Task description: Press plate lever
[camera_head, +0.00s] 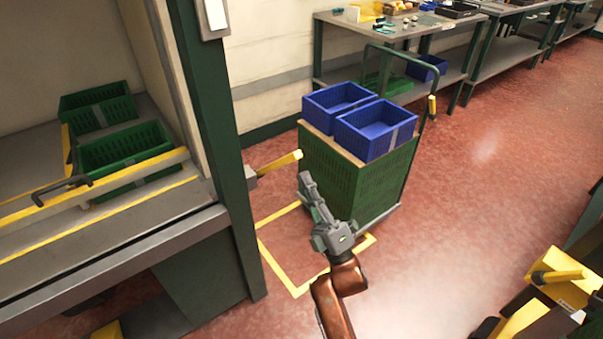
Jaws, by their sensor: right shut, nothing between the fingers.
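A yellow lever (280,163) sticks out to the right from a small grey mount on the dark green post (222,130). My right gripper (304,178) is shut and empty, pointing up in the picture. Its tips appear just below the lever's free end, with a small gap in the picture; I cannot tell the distance in depth. A black bent handle (62,188) also shows on the yellow-edged rail at the left. My left gripper is not in view.
A green cart (345,180) with two blue crates (376,130) stands right behind my right gripper. Green crates (124,146) sit in the station at the left. A workbench (400,25) runs along the back. Yellow equipment (565,285) is at the lower right. Red floor is clear at right.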

